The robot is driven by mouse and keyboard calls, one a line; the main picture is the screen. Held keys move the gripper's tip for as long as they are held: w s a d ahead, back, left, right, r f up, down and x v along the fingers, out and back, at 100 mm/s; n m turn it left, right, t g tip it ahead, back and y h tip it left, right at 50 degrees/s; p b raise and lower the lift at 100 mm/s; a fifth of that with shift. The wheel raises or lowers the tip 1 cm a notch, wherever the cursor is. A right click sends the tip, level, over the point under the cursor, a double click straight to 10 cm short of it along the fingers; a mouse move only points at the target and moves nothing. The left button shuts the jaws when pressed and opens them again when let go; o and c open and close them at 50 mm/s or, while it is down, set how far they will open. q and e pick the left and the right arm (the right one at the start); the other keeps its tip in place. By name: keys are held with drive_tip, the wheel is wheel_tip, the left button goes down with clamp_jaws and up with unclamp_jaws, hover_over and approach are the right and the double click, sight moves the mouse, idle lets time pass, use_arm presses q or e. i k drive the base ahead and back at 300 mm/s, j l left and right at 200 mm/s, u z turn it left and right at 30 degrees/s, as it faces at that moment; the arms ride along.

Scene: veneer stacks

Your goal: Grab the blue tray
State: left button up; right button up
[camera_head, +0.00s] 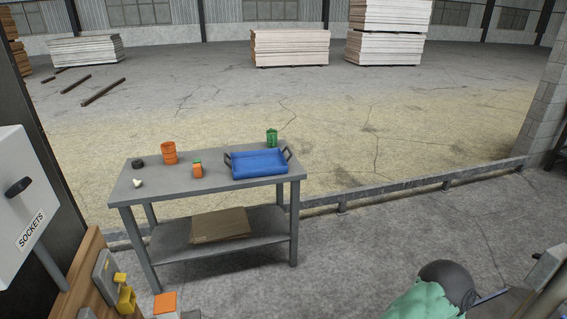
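The blue tray (258,164) lies on the right part of the grey table's top (220,186). It has a dark handle at its left end and another at its right end. The tray looks empty and nothing touches its handles. Neither of my grippers shows in the head view, so I cannot see whether they are open or shut.
On the table stand an orange container (169,153), a small orange-green item (197,170), a green container (271,137), a black round item (138,163) and a white piece (137,183). A low rail (400,190) runs behind. A white sockets box (22,205) is at left.

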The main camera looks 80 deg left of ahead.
sight(259, 163)
drive_tip(key=i+j+u, duration=0.1)
drive_tip(key=u, duration=0.35)
drive_tip(key=i+j+u, duration=0.15)
drive_tip(key=u, duration=0.3)
drive_tip(key=i+u, duration=0.15)
drive_tip(key=u, duration=0.25)
drive_tip(key=i+u, duration=0.15)
drive_tip(key=u, duration=0.3)
drive_tip(key=i+u, duration=0.15)
drive_tip(key=u, duration=0.3)
drive_tip(key=i+l+u, duration=0.1)
drive_tip(key=u, duration=0.35)
drive_tip(key=i+l+u, duration=0.15)
drive_tip(key=u, duration=0.3)
drive_tip(key=i, duration=0.5)
